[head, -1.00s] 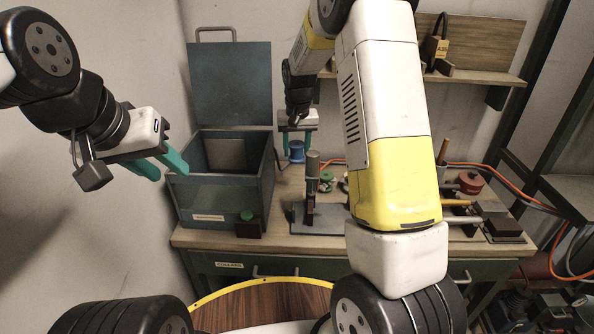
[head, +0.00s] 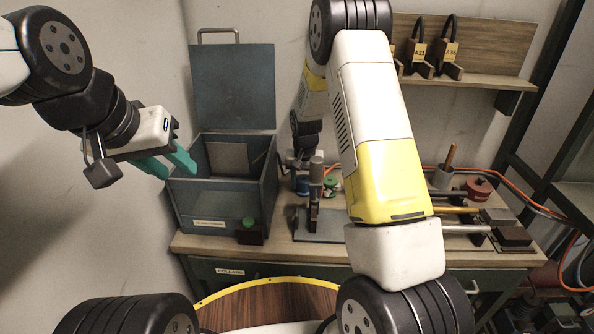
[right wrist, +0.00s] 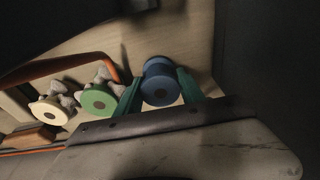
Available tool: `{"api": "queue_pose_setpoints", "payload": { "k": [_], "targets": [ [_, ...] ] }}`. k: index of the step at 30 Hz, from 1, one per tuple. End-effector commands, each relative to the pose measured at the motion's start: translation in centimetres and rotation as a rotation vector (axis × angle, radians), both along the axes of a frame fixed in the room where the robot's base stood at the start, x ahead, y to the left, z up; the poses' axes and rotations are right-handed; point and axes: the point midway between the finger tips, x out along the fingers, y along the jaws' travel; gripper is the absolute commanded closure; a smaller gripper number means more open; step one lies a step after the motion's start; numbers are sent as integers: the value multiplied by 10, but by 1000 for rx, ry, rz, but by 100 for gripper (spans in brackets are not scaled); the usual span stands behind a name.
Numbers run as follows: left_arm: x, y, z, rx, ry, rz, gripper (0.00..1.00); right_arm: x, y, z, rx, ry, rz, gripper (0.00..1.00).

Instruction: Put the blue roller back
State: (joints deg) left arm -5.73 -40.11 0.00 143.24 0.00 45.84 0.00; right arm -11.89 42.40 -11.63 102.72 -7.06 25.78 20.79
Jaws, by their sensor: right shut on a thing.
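The blue roller (right wrist: 158,84) sits between the two green fingers of my right gripper (right wrist: 160,77), which is shut on it in the right wrist view. In the head view the blue roller (head: 303,187) is low at the back of the workbench, just left of the green roller (head: 329,184). I cannot tell whether it touches the bench. In the right wrist view the green roller (right wrist: 98,99) and a cream roller (right wrist: 48,113) stand in a row beside it, on pale holders.
An open grey box (head: 222,212) with its lid raised stands at the bench's left. A dark metal stand (head: 317,222) is in front of the rollers. A red spool (head: 480,188) and cylinders lie at the right. My right arm hides the bench's middle.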

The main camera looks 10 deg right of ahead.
Motion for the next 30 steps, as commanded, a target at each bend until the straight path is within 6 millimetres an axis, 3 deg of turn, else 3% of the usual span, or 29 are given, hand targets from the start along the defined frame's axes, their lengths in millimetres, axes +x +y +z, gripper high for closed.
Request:
{"api": "queue_pose_setpoints", "payload": {
  "k": [8, 9, 12, 23, 30],
  "targets": [
    [0, 0, 0, 0, 0, 0, 64, 0, 0, -2, 0, -1, 0, 100],
    [0, 0, 0, 0, 0, 0, 64, 0, 0, -2, 0, -1, 0, 52],
    [0, 0, 0, 0, 0, 0, 64, 0, 0, -2, 0, -1, 0, 33],
    [0, 0, 0, 0, 0, 0, 64, 0, 0, 1, 1, -2, 0, 33],
    [0, 0, 0, 0, 0, 0, 64, -5, 1, 37, 1, -6, 0, 33]
  ]
}}
